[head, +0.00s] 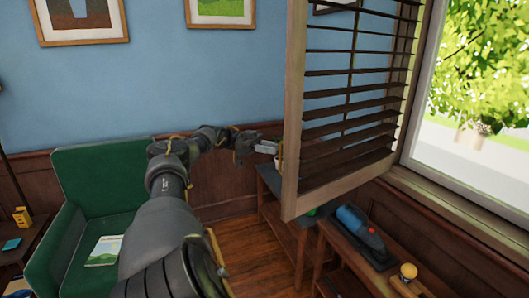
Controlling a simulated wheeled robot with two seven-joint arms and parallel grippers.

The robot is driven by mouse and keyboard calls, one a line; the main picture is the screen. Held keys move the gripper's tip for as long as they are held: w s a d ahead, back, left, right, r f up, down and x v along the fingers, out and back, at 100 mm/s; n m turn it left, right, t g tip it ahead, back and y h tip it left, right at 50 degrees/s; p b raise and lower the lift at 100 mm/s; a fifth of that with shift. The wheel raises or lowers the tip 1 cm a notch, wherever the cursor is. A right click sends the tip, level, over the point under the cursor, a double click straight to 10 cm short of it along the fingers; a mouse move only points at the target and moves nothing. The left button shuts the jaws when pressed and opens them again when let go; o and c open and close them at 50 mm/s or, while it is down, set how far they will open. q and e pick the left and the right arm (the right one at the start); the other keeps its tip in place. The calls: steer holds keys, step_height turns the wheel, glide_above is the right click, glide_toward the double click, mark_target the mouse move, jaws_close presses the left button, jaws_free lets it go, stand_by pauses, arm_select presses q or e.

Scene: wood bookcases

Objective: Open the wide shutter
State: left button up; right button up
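The wide shutter (291,120) is a brown wooden frame with dark slats and a vertical rod. It stands swung out into the room at an angle from the window frame (415,95), with bright outdoors showing through the glass to its right. My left gripper (268,148) is at the free left edge of the shutter, at the lower part of its upright. Its fingertips are small and partly hidden by that edge, so I cannot tell if they touch it or how far apart they are. My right gripper is not in view.
Below the shutter, a wooden bench (335,238) holds a blue tool (358,228) on a dark base and a yellow-knobbed object (408,271). A green armchair (95,185) with a booklet (105,250) stands at left. Wooden floor (253,250) shows between them.

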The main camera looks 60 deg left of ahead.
arm_select(q)
steer(key=shift+b+v, duration=0.3)
steer(key=shift+v, duration=1.6)
